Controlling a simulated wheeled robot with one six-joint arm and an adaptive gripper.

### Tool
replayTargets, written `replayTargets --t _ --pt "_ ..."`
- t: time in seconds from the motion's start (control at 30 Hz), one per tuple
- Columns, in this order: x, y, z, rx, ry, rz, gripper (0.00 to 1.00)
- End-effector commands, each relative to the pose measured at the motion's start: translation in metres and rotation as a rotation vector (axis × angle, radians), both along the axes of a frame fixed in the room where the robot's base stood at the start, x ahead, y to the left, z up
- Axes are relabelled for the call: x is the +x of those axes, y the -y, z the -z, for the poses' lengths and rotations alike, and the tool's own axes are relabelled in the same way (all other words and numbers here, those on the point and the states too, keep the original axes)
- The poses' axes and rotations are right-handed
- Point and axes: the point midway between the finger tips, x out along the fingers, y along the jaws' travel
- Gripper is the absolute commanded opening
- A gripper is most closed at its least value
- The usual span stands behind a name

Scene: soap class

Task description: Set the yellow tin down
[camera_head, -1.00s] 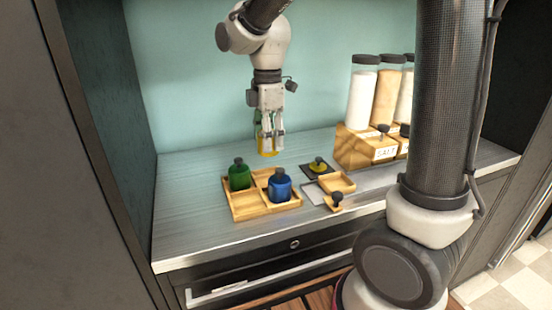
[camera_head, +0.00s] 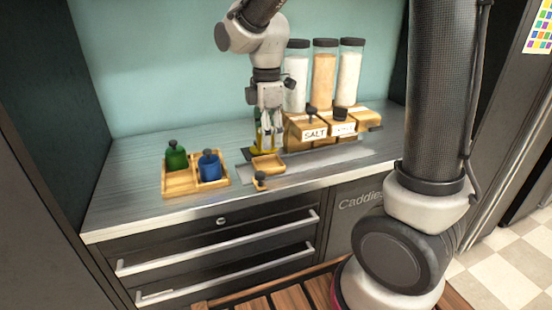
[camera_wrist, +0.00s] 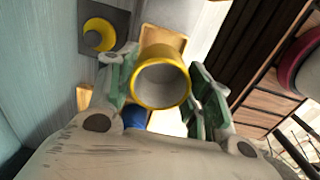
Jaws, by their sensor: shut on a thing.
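My gripper (camera_head: 268,140) points down over the counter, close behind a small wooden tray (camera_head: 268,164). It is shut on the yellow tin (camera_head: 265,149), which is partly hidden by the fingers. In the wrist view the tin (camera_wrist: 145,92) sits between the green-padded fingers, showing its yellow rim and grey hollow inside. I cannot tell whether its lower end touches anything. A dark square (camera_wrist: 121,19) with a yellow round shape (camera_wrist: 94,39) on it lies apart from the tin, at upper left in the wrist view.
A divided wooden caddy (camera_head: 180,191) to the left holds a green bottle (camera_head: 176,160) and a blue bottle (camera_head: 210,168). A dark-knobbed piece (camera_head: 261,182) lies near the front edge. A wooden salt stand (camera_head: 312,132) and tall jars (camera_head: 324,75) stand right.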

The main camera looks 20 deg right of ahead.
Motion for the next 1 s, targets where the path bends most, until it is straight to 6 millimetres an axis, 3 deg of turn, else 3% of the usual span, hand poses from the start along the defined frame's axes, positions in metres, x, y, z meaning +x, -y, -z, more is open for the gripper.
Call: replayTargets --t 0.4,0.8,0.83,0.93,1.0 --pt "0.0 0.0 0.055 -0.001 -0.001 0.0 0.21" --pt "0.0 0.0 0.061 0.0 0.0 0.0 0.21" --pt "0.0 0.0 0.061 0.0 0.001 0.0 0.54" --pt "0.0 0.0 0.061 0.0 0.001 0.0 0.72" --pt "0.0 0.0 0.061 0.0 0.001 0.0 0.72"
